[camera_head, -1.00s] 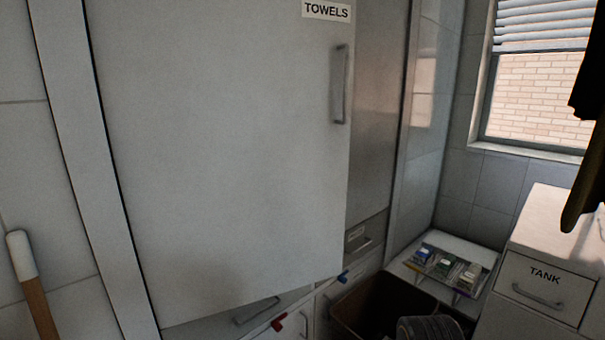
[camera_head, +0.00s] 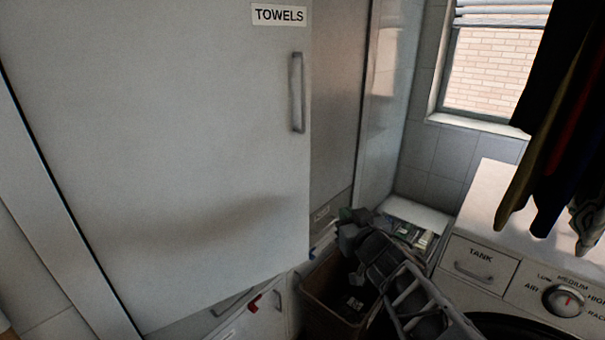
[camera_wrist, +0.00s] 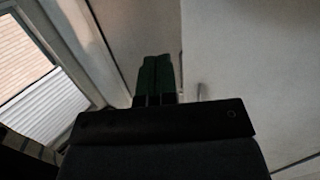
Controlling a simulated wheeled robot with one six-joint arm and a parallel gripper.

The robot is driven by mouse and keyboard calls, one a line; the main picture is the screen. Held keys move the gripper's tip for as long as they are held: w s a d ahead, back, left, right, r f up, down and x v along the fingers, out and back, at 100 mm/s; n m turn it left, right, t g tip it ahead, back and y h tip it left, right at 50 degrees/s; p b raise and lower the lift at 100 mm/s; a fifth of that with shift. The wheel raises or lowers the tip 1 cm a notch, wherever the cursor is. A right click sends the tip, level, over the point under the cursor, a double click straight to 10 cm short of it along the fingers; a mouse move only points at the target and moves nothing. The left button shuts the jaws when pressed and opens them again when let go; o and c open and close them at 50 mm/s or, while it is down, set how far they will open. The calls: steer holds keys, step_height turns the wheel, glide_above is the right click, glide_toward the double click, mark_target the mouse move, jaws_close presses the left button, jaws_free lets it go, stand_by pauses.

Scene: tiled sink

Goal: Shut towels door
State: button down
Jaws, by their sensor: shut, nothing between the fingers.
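The towels door (camera_head: 170,130) is a tall pale grey panel with a TOWELS label (camera_head: 279,15) at its top right. A vertical bar handle (camera_head: 297,92) sits near its right edge. The door stands ajar, its right edge out in front of the cabinet panel (camera_head: 336,100) behind. My gripper (camera_head: 350,214) is shut and empty, to the right of the door's lower right edge. I cannot tell whether it touches the door. In the wrist view its green fingertips (camera_wrist: 156,62) are together, and a pale panel (camera_wrist: 250,50) fills the right side.
A brown bin (camera_head: 325,300) stands below my arm. A white machine with a TANK drawer (camera_head: 480,262) and a dial stands at the right. Dark cloths (camera_head: 560,130) hang above it. A small tray of items (camera_head: 415,232) lies under the window (camera_head: 490,70).

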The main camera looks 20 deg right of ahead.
step_height(320, 180, up, 3)
steer(key=s+a+n+y, duration=0.1)
steer(key=a+n+y, duration=0.1)
steer(key=a+y, duration=0.15)
steer(key=p, duration=0.2)
glide_toward(297, 179)
steer(key=shift+t+y, duration=0.3)
steer(key=shift+y, duration=0.15)
steer(key=x, duration=0.7)
steer(key=shift+w+d+f, duration=0.15)
steer(key=shift+w+f, duration=0.2)
steer(key=shift+f, duration=0.05)
